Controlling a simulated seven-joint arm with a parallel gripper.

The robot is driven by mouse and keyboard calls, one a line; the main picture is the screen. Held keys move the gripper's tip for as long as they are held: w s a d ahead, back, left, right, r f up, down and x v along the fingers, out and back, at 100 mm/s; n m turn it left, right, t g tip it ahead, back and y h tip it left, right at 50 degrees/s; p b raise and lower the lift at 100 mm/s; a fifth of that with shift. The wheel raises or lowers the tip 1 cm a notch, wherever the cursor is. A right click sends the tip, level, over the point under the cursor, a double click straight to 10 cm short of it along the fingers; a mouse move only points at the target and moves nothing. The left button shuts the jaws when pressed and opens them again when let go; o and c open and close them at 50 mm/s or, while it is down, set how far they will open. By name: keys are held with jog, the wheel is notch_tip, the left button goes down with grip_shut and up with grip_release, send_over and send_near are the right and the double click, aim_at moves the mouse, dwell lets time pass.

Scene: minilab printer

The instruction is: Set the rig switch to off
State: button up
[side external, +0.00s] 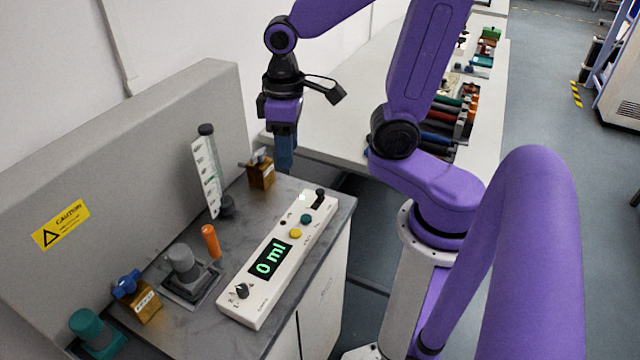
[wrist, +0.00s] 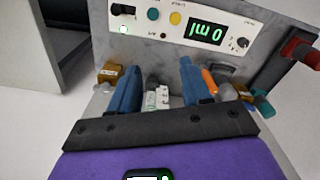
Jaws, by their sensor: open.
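The rig's white control panel (side external: 262,297) lies on the grey bench and shows "0 ml" on its display (side external: 270,260). A black switch (side external: 319,194) sits at its far end, and also shows at the top of the wrist view (wrist: 122,9). My gripper (side external: 285,165) is open and empty, pointing down above the bench's far end, apart from the panel. Its two blue fingers (wrist: 158,68) are spread in the wrist view.
Teal (side external: 306,219) and yellow (side external: 295,233) buttons and a black knob (side external: 242,290) share the panel. A tall white scaled column (side external: 206,175), brass valve block (side external: 262,170), and orange cylinder (side external: 211,241) stand nearby. A grey back wall (side external: 130,150) borders the bench.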

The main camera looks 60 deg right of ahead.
jog(key=w+m, duration=0.2)
jog(key=r+m, duration=0.2)
jog(key=m, duration=0.9)
send_over(320, 190)
notch_tip(320, 190, down, 18)
jog(key=shift+r, duration=0.1)
dwell(0.7)
